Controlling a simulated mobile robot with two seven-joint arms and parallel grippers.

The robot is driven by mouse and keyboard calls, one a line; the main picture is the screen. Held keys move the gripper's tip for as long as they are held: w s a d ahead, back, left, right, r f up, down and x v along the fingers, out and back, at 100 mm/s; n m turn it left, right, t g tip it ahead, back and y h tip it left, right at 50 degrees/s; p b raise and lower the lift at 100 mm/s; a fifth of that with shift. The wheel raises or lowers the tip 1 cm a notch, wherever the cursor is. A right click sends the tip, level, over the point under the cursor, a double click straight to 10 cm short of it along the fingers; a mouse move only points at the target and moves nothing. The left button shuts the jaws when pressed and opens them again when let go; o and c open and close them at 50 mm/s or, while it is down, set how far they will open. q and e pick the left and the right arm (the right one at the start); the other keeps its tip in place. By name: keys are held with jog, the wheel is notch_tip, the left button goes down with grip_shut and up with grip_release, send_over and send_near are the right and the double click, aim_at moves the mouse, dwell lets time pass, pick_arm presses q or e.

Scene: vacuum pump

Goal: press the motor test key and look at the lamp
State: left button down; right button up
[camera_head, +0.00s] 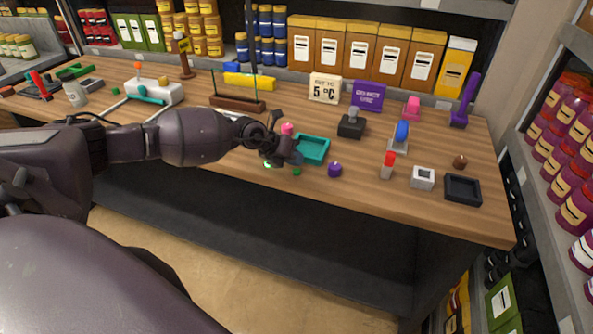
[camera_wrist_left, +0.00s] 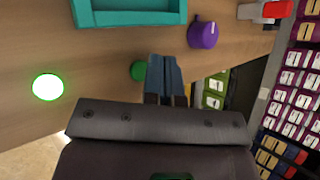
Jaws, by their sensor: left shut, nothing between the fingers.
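A small round green key (camera_head: 297,171) sits at the front edge of the wooden table. It also shows in the left wrist view (camera_wrist_left: 138,70), partly hidden by my fingers. A round lamp (camera_head: 267,164) is to its left; in the left wrist view the lamp (camera_wrist_left: 47,87) glows whitish with a bright green rim, so it looks lit. My left gripper (camera_head: 293,157) is shut and empty, over the table edge at the key. In the left wrist view its fingertips (camera_wrist_left: 165,63) overlap the key's right side; I cannot tell whether they touch it. My right gripper is out of view.
A teal tray (camera_head: 313,149) lies just behind the key, and a purple knob (camera_head: 334,169) stands to its right. A red-topped item (camera_head: 388,165), a grey block (camera_head: 423,178) and a black tray (camera_head: 462,190) are farther right. Boxes (camera_head: 362,58) line the back.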

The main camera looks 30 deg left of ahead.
pick_arm(q)
jog(key=shift+f, duration=0.4)
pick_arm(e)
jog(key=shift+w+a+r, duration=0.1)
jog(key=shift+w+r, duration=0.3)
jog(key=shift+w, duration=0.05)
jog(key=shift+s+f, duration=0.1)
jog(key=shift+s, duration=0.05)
pick_arm(q)
jog(key=shift+f, duration=0.2)
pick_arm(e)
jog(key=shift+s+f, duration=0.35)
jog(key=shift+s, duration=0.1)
pick_arm(q)
jog(key=shift+f, duration=0.15)
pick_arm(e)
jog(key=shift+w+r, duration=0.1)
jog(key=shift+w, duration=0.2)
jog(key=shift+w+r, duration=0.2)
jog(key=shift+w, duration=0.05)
